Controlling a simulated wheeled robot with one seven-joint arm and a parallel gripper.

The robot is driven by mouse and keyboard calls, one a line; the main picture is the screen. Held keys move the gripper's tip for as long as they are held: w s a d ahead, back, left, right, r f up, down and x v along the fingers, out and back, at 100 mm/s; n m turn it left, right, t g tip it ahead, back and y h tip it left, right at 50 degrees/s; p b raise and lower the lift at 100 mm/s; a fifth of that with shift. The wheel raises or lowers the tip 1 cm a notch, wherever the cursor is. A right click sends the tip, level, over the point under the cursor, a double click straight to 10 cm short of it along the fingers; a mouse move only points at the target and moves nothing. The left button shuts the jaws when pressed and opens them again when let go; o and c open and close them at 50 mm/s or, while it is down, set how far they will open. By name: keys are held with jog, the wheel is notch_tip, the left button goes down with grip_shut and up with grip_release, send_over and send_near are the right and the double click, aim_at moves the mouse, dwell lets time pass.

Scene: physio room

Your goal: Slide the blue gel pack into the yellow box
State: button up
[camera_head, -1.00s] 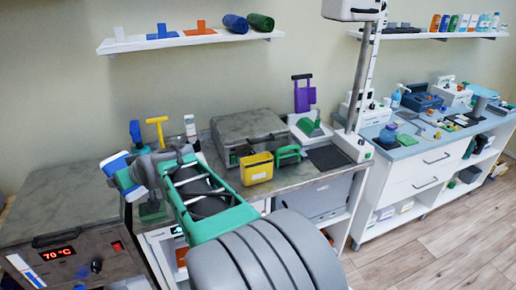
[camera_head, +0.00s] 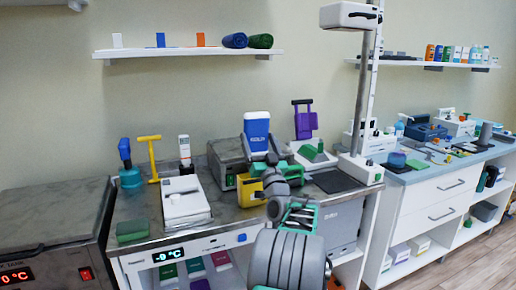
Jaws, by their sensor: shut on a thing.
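The blue gel pack (camera_head: 256,128) stands upright, with a white top edge and pale lettering on its face. My gripper (camera_head: 264,157) is shut on it near its lower end. The yellow box (camera_head: 249,191) sits on the bench below the pack, at the front of a grey metal unit. My wrist hides the box's right side and part of its top. The pack shows above the box in the picture; I cannot tell whether its lower end is over the opening or in front of it.
A white device (camera_head: 184,203) stands on the bench to the left, with a green block (camera_head: 130,231) beside it. A green holder (camera_head: 312,153) and a dark mat (camera_head: 336,182) lie to the right. The stand's tall post (camera_head: 363,85) rises behind them.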

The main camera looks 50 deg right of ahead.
aim_at(257, 153)
jog(key=shift+a+f+b, duration=0.1)
jog(key=shift+f+b, duration=1.35)
jog(key=shift+f, duration=1.3)
jog(key=shift+a+b, duration=0.1)
jog(key=shift+b, duration=0.8)
jog(key=shift+f+b, duration=1.65)
jog(key=shift+b, duration=0.6)
jog(key=o, duration=1.7)
jog(key=shift+o, duration=1.2)
jog(key=shift+f, duration=0.1)
